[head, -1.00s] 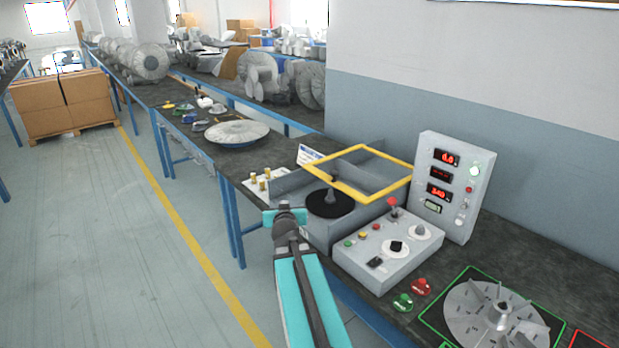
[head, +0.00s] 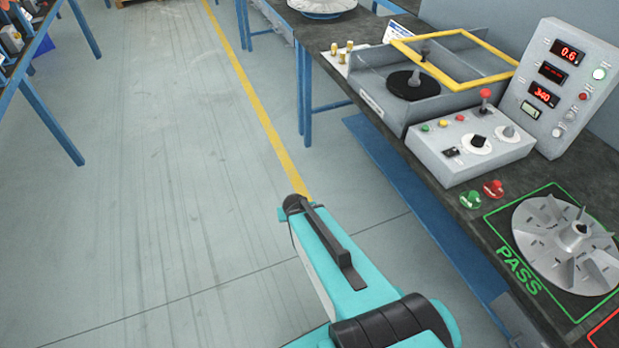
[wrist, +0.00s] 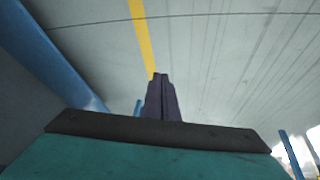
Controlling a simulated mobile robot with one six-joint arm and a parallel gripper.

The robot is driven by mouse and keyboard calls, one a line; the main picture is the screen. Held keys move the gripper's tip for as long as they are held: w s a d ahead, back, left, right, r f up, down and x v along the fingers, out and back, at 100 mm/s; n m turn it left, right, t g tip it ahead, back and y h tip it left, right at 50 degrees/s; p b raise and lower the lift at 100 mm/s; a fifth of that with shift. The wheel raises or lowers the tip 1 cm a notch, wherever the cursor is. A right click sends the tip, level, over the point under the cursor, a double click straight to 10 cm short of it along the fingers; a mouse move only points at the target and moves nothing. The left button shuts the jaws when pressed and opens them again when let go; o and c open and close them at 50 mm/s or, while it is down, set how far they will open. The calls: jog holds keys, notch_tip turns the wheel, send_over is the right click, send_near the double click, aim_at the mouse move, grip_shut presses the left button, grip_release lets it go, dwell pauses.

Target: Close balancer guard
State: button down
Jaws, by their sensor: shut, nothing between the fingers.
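The balancer (head: 372,95) is a grey box on the bench with a black round plate (head: 413,85) and a spindle inside. Its guard (head: 477,82) is a yellow-edged frame, which stands raised over the box at a slant. My gripper (wrist: 160,78) is shut and empty, its dark fingers together in the wrist view, pointing at the floor and the yellow floor line. In the head view my arm's end is out over the floor, left of the bench and well apart from the guard. The fingers are hard to make out there.
A control box (head: 470,145) with knobs and buttons stands in front of the balancer, and a display panel (head: 560,90) is to its right. A finned impeller (head: 565,245) lies in the green PASS outline. Brass pieces (head: 345,50) stand left of the balancer. The floor left of the bench is free.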

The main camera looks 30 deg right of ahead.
jog(key=s+a+f+n+g+b, duration=0.1)
jog(key=s+a+f+g, duration=0.2)
jog(key=s+a+f, duration=0.5)
jog(key=s+a+f+n+g+y, duration=0.1)
jog(key=s+g, duration=0.1)
jog(key=s, duration=0.5)
jog(key=s+a+f+g+b, duration=0.1)
jog(key=s+f+g, duration=0.1)
jog(key=s, duration=0.5)
jog(key=s+a+f+n+g+y, duration=0.1)
jog(key=s+a+f+g, duration=0.1)
jog(key=s, duration=0.5)
jog(key=shift+s+n+g+y, duration=0.2)
jog(key=shift+n+g+y, duration=0.1)
jog(key=shift+g, duration=0.3)
jog(key=shift+a+f, duration=0.1)
jog(key=shift+a, duration=0.05)
